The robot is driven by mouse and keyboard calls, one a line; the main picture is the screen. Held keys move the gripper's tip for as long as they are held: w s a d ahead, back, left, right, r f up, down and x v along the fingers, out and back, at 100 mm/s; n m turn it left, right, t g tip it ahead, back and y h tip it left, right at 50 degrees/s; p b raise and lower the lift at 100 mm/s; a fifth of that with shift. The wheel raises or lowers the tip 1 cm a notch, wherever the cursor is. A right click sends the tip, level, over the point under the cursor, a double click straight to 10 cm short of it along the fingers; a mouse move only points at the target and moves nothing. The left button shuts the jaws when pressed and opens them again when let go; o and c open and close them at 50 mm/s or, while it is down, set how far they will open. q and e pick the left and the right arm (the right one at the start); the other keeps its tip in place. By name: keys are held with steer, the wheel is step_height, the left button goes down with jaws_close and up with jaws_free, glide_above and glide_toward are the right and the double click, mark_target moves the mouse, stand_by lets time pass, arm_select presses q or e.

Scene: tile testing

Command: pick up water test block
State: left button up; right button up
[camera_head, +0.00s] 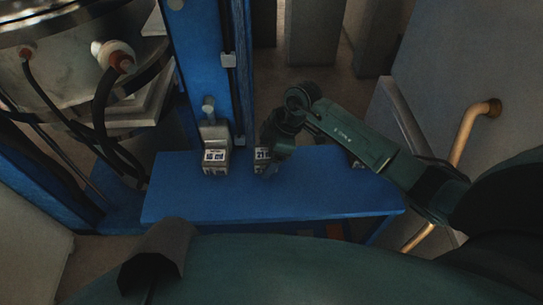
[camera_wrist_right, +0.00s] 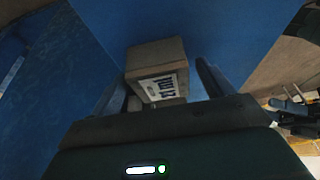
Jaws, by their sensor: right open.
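A grey block with a white printed label (camera_head: 262,154) stands on the blue table (camera_head: 190,206), partly hidden behind my right gripper (camera_head: 274,162). In the right wrist view a block with a label (camera_wrist_right: 155,55) lies between the two fingers of the right gripper (camera_wrist_right: 162,74). The fingers are open, one on each side of it, and I cannot tell whether either touches it. A similar labelled grey block (camera_head: 215,157) stands to the left on the table. My left gripper is not in view.
A blue upright post (camera_head: 205,60) rises behind the blocks. A large metal machine with black hoses (camera_head: 60,80) stands at the left. A yellow-brown rail (camera_head: 465,140) is at the right. The front of the table is clear.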

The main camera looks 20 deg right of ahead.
steer(key=shift+a+f, duration=0.15)
steer(key=shift+f, duration=0.05)
steer(key=shift+c, duration=0.3)
steer(key=c, duration=1.2)
steer(key=shift+c, duration=0.3)
steer(key=shift+r, duration=0.2)
